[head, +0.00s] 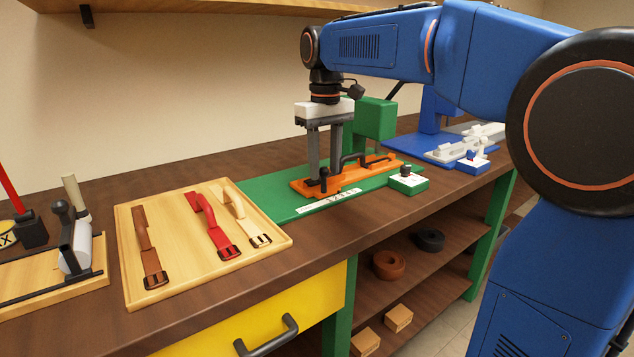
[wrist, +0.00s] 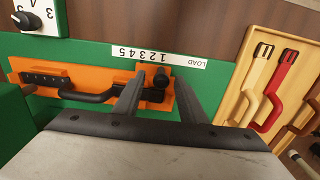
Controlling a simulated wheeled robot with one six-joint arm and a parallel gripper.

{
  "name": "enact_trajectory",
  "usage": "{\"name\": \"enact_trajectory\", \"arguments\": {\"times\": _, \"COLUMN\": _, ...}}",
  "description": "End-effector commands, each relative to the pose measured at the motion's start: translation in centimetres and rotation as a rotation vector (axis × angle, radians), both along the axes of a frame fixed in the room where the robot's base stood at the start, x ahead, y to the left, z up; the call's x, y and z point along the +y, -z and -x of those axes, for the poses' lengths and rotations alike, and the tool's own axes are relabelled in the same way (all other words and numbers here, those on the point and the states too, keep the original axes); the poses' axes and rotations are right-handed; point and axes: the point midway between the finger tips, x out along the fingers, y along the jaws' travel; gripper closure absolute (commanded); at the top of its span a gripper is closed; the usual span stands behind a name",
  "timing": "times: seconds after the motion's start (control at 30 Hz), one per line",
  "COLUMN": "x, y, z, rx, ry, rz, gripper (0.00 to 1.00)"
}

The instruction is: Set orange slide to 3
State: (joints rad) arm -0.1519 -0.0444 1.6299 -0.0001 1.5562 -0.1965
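The orange slide (head: 345,176) lies on the green base plate (head: 268,193) and also shows in the wrist view (wrist: 118,76). It carries a black clamp with a bent handle (wrist: 85,97) and an upright black knob (wrist: 160,80) near its LOAD-side end. A white scale strip (wrist: 160,54) marked LOAD and 1 to 5 runs alongside. The slide's exact reading cannot be told. My gripper (head: 324,178) points down over that end. In the wrist view my gripper (wrist: 163,84) is open, its fingers on either side of the knob; contact is not clear.
A green dial box (head: 407,180) with a black knob stands at the right of the plate. A green block (head: 374,118) rises behind the slide. A wooden tray (head: 180,278) with several straps lies left. A blue fixture (head: 430,146) stands farther right.

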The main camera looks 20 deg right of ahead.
Motion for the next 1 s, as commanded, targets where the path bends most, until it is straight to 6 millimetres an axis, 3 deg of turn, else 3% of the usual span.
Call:
{"name": "enact_trajectory", "arguments": {"times": 0.53, "x": 0.0, "y": -3.3, "z": 0.0, "rx": 0.0, "ry": 0.0, "rz": 0.0, "gripper": 0.62}}
{"name": "enact_trajectory", "arguments": {"times": 1.0, "x": 0.0, "y": -3.6, "z": 0.0, "rx": 0.0, "ry": 0.0, "rz": 0.0, "gripper": 0.62}}
